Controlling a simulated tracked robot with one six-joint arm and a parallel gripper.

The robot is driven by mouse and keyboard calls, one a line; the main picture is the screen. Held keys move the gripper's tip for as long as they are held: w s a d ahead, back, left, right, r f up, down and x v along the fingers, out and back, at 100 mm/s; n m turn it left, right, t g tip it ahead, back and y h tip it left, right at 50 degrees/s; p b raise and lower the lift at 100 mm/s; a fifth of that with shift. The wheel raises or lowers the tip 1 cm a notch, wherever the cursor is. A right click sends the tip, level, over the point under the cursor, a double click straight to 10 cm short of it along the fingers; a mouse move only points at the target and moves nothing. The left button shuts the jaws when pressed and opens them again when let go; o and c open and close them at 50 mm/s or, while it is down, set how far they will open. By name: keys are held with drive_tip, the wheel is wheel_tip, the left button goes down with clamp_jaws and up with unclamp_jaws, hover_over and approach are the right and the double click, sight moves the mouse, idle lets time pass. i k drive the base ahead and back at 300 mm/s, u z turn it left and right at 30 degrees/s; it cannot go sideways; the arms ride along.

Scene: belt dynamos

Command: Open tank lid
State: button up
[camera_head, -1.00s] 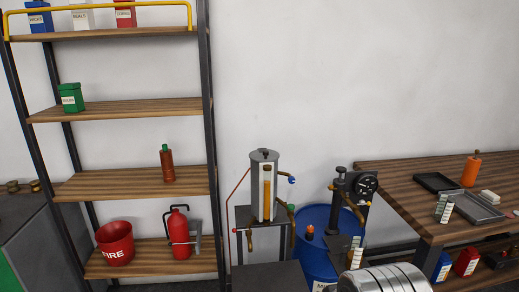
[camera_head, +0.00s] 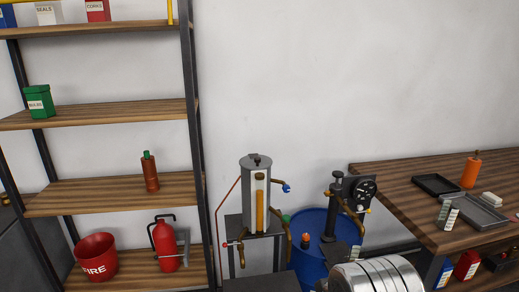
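The tank (camera_head: 246,190) is an upright grey metal cylinder with an amber sight strip on its front. It stands on a dark stand left of the blue drum. Its lid (camera_head: 250,159), a flat grey disc with a dark knob, lies on the tank's top and looks closed. My gripper (camera_head: 401,232) is at the lower right, its two pale ribbed fingers wide apart with nothing seen between them. It is well to the right of the tank and apart from the lid. The silver banded part below it is my arm.
A blue drum (camera_head: 307,222) with a hand pump and dial gauge (camera_head: 362,188) stands between tank and gripper. A wooden bench (camera_head: 400,184) with trays and an orange bottle (camera_head: 470,172) is at right. A shelf rack (camera_head: 189,130) stands left. The wall above the tank is clear.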

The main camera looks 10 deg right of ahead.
sight(256, 158)
drive_tip(key=i, duration=1.35)
drive_tip(key=u, duration=0.05)
